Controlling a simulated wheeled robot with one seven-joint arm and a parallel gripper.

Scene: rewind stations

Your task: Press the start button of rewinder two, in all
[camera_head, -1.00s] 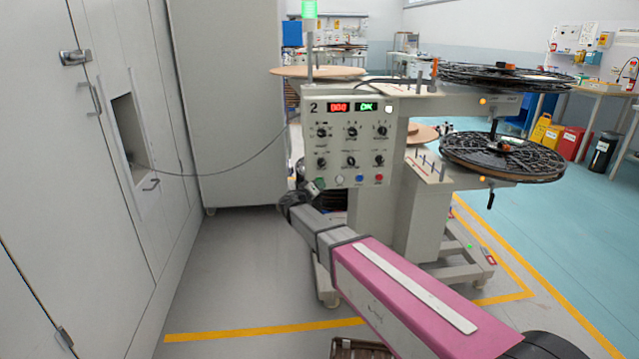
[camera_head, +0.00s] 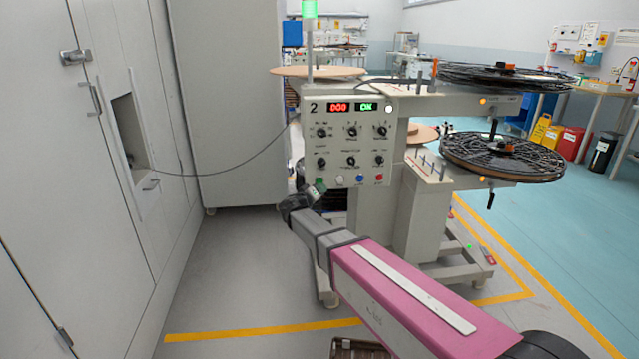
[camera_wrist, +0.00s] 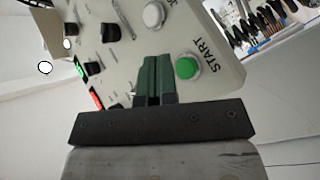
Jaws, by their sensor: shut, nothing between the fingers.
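Rewinder two (camera_head: 370,190) stands in the middle of the head view. Its panel (camera_head: 344,112) carries the number 2, a red display reading 000 and a green display reading OK. In the wrist view the green start button (camera_wrist: 187,67), labelled START, sits on the panel just right of my fingertips. My gripper (camera_wrist: 153,62) is shut and empty, its green fingers together in front of the panel. A gap or contact with the panel cannot be told. In the head view my gripper (camera_head: 320,186) is at the panel's lower left corner and the start button is hard to make out there.
A white button (camera_wrist: 154,15) sits above the start button in the wrist view. Grey cabinets (camera_head: 228,100) stand at left. Black reels (camera_head: 502,157) are at right.

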